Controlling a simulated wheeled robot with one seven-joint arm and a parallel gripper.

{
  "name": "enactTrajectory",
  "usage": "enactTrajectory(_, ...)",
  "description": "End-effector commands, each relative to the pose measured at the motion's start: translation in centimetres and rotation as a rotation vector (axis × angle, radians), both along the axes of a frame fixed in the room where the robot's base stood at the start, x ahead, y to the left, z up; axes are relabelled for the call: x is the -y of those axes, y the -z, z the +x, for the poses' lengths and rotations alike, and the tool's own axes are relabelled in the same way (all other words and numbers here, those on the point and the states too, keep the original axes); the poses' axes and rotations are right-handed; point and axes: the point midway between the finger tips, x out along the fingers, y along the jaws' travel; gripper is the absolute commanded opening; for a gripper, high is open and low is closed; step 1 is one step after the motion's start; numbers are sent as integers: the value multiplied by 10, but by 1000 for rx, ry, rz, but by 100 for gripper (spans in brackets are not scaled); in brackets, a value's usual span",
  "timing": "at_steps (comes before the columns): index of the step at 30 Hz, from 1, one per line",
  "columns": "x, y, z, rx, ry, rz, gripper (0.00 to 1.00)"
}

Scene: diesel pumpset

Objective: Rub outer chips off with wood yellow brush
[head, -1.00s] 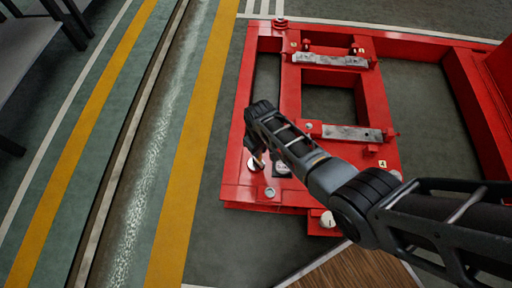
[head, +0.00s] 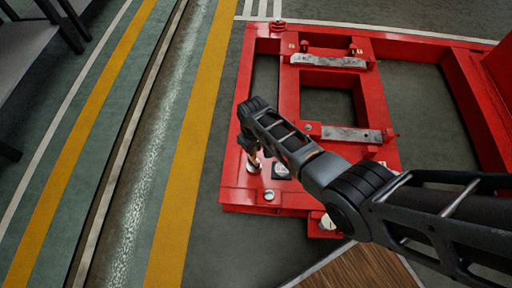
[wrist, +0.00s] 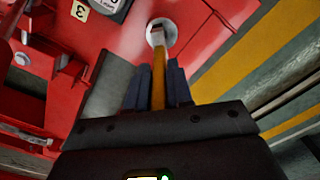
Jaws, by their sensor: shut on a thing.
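My gripper (wrist: 160,88) is shut on the yellow handle of the brush (wrist: 158,72) in the wrist view. The brush points away from my gripper, and its dark end overlaps a round silver pad (wrist: 169,27) on the red frame. I cannot tell whether it touches the pad. In the head view the pad (head: 253,166) sits near the front left corner of the red frame (head: 234,195), below my gripper (head: 250,145). My gripper partly hides the brush there. Chips are too small to make out.
A dark block with a white face (head: 281,171) sits just right of the pad. A small round fitting (head: 269,195) is nearer the front edge. Grey metal plates (head: 350,134) lie across the frame. Green floor with a yellow stripe (head: 190,160) runs clear on the left.

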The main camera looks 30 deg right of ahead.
Motion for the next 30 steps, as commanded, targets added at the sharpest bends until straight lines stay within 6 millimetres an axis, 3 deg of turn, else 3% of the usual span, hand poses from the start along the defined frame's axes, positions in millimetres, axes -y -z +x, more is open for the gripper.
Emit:
enactTrajectory(16,-14,2,9,0,0,0,0)
enactTrajectory(30,-5,0,3,-1,1,0,0)
